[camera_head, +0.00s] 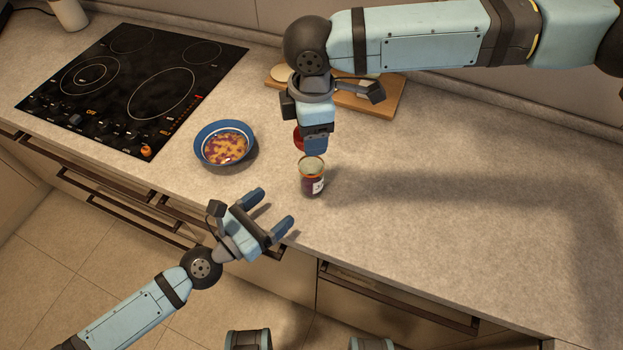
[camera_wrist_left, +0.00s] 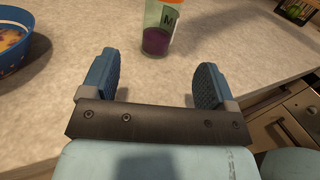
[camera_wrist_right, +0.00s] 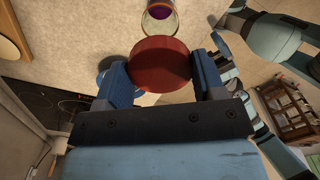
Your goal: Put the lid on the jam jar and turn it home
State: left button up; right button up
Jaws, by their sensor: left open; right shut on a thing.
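The jam jar (camera_head: 313,186) stands upright and open on the counter, with dark purple jam low inside and an orange band near its top. It also shows in the left wrist view (camera_wrist_left: 158,40) and at the top of the right wrist view (camera_wrist_right: 160,20). The red lid (camera_wrist_right: 160,65) is between the fingers of my right gripper (camera_head: 315,146), which is shut on it. In the head view the lid (camera_head: 298,138) is partly hidden behind the fingers, above and just behind the jar, apart from it. My left gripper (camera_head: 268,214) is open and empty, at the counter's front edge, left of and nearer than the jar.
A blue bowl (camera_head: 202,149) with food in it stands left of the jar. A black cooktop (camera_head: 125,85) lies at the back left. A wooden board (camera_head: 394,101) lies behind my right gripper, partly hidden. The counter (camera_head: 470,210) right of the jar is clear.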

pick_arm(q)
jog(key=x, duration=1.1)
jog(key=shift+w+d+f, duration=0.1)
jog(key=shift+w+d, duration=0.05)
jog(key=shift+w, duration=0.05)
jog(key=c, duration=1.4)
jog(key=shift+o, duration=0.2)
pick_arm(e)
send_over(312, 158)
jog(key=s, duration=0.2)
jog(key=shift+f, duration=2.55)
jog(key=shift+f, duration=0.85)
jog(key=shift+f, duration=0.55)
